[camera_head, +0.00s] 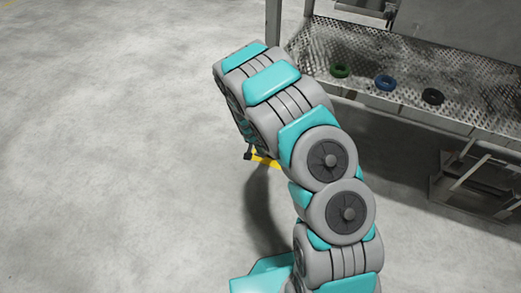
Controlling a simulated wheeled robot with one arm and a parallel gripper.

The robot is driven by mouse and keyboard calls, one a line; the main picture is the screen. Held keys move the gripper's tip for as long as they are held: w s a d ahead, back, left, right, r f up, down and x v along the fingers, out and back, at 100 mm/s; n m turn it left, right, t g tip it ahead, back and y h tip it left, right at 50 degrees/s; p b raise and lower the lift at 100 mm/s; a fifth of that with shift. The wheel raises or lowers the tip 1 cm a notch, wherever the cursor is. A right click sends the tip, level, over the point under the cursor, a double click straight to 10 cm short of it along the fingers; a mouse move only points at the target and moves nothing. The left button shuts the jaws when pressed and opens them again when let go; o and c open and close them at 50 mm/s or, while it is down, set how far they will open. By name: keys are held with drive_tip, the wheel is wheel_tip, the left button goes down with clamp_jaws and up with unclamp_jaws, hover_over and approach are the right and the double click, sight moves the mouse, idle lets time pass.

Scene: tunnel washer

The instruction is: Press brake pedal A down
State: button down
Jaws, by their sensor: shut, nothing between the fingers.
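My arm rises from the lower right and bends away toward the upper middle. Its links hide my gripper, so I cannot see the fingers. A small yellow piece (265,160) with a dark end (248,155) shows low, just left of the arm's middle links. It may be part of a brake pedal, but the arm covers most of it. I cannot tell whether it is pedal A, whether it is pressed, or whether my gripper touches it. No label is readable.
A perforated metal shelf (455,82) stands at the upper right, bearing a green ring (340,71), a blue ring (385,83) and a black ring (433,97). A metal frame (478,180) stands below it. The grey floor (110,150) at left is clear.

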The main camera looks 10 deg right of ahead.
drive_tip(key=shift+s+a+f+b, duration=0.2)
drive_tip(key=shift+f+b, duration=0.2)
drive_tip(key=shift+f, duration=0.15)
drive_tip(key=shift+s+a+f+b, duration=0.15)
drive_tip(key=shift+f+b, duration=0.2)
drive_tip(key=shift+f, duration=0.35)
drive_tip(key=shift+s+r, duration=0.1)
drive_tip(key=shift+r, duration=0.35)
drive_tip(key=s+a+r+p, duration=0.1)
drive_tip(key=s+a+r, duration=0.1)
drive_tip(key=r, duration=0.3)
drive_tip(key=s+a+r, duration=0.2)
drive_tip(key=s+r, duration=0.2)
drive_tip(key=r, duration=0.1)
drive_tip(key=shift+a+r+p, duration=0.15)
drive_tip(key=shift+r+p, duration=0.2)
drive_tip(key=shift+r, duration=0.1)
